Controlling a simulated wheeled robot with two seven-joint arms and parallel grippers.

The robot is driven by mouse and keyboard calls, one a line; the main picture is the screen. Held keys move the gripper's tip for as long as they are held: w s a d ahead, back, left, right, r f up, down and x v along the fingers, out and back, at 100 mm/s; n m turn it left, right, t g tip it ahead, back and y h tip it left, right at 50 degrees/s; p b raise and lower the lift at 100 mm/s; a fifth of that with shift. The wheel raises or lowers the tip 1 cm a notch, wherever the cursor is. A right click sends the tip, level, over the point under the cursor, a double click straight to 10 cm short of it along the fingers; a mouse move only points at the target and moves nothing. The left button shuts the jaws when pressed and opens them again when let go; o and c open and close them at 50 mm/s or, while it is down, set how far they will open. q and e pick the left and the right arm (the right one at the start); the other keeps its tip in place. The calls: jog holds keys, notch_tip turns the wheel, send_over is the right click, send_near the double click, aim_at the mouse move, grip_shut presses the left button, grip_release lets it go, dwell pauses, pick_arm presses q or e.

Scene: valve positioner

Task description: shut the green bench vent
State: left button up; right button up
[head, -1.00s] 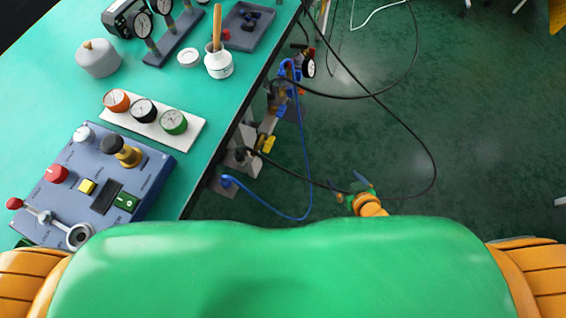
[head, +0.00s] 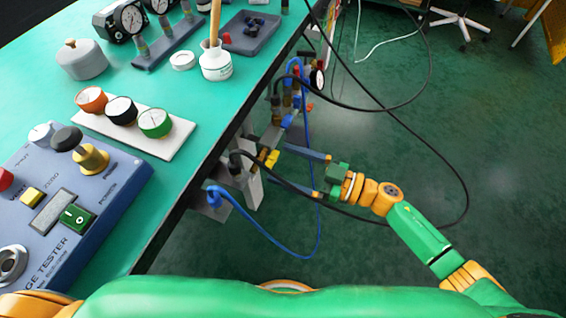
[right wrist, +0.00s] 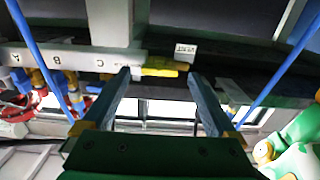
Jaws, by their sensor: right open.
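Under the edge of the green bench (head: 190,195), a yellow lever (right wrist: 165,67) lies roughly horizontal beside a small white label (right wrist: 186,49) that seems to read VENT. The lever also shows as a small yellow part in the head view (head: 271,158). My right gripper (head: 299,172) is open and empty, pointing at the bench side. In the right wrist view the gripper (right wrist: 158,76) has one blue-grey finger on each side of the lever's picture position; contact cannot be told. My left gripper is not in view.
Blue hose (head: 303,115) and black cables (head: 440,160) hang close around my right arm. Lettered fittings stand left of the lever, with a red part (right wrist: 85,103). A gauge tester (head: 70,200) sits on the bench. Floor to the right is mostly clear.

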jog(key=shift+w+a, duration=0.25)
jog(key=shift+a, duration=0.4)
jog(key=c, duration=1.4)
jog(key=shift+o, duration=0.2)
jog(key=n, duration=0.4)
jog(key=shift+n, duration=0.3)
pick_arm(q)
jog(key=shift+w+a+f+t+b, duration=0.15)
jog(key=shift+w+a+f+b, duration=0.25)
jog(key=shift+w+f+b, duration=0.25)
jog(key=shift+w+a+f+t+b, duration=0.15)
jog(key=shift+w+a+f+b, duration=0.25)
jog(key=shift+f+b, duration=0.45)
pick_arm(e)
jog(key=shift+f+n, duration=0.1)
jog(key=shift+n, duration=6.6)
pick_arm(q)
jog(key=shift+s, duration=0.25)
